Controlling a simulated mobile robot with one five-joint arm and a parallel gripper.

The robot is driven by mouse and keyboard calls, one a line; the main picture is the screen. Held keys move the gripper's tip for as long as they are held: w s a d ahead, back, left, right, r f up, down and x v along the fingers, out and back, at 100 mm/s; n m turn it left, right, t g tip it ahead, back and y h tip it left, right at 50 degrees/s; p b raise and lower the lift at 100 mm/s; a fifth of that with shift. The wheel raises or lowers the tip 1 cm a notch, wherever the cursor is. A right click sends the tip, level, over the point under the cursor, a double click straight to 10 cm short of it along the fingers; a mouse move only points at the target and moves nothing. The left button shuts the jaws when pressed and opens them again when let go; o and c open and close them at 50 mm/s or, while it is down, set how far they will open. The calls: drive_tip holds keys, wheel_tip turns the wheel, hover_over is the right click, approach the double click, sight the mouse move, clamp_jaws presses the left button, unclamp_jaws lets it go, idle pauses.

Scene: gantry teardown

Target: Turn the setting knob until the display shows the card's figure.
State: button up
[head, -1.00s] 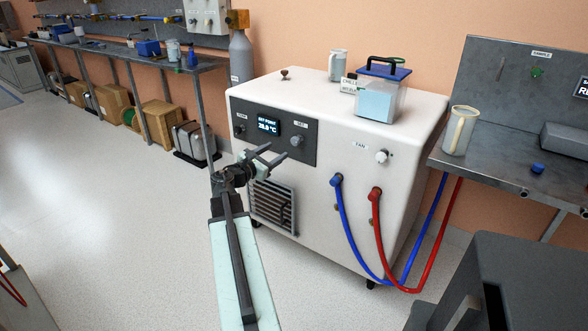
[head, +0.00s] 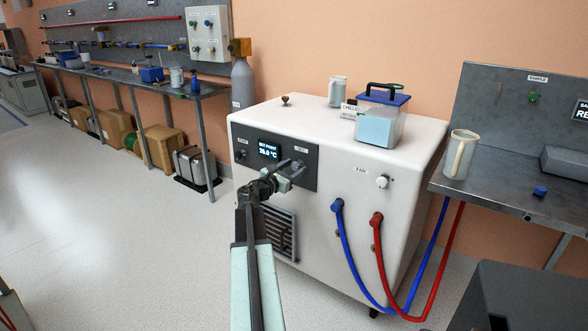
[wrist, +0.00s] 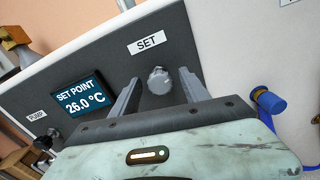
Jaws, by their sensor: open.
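The setting knob (wrist: 159,80), a grey knob under the SET label (wrist: 147,41), shows in the wrist view on the dark panel. My gripper (wrist: 158,84) is open, with one finger on each side of the knob; I cannot tell whether either touches it. The display (wrist: 82,96) left of the knob reads SET POINT 26.0 °C. In the head view my gripper (head: 290,167) is in front of the panel's right part and largely hides the knob. A small white card (head: 348,111) stands on the chiller top; its figure is not legible.
The white chiller (head: 400,175) also carries a clear blue-lidded container (head: 382,125) and a grey canister (head: 338,92). A FAN knob (head: 382,182) and blue (head: 345,245) and red (head: 379,262) hoses are right of the panel. The floor at left is open.

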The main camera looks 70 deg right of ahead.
clamp_jaws()
drive_tip(key=m, duration=0.3)
drive_tip(key=shift+m, duration=0.4)
drive_tip(key=m, duration=0.3)
drive_tip(key=shift+s+m, duration=0.1)
drive_tip(key=shift+m, duration=0.2)
drive_tip(key=m, duration=0.4)
drive_tip(key=shift+f, duration=0.1)
drive_tip(key=shift+a+m, duration=0.1)
drive_tip(key=shift+m, duration=1.7)
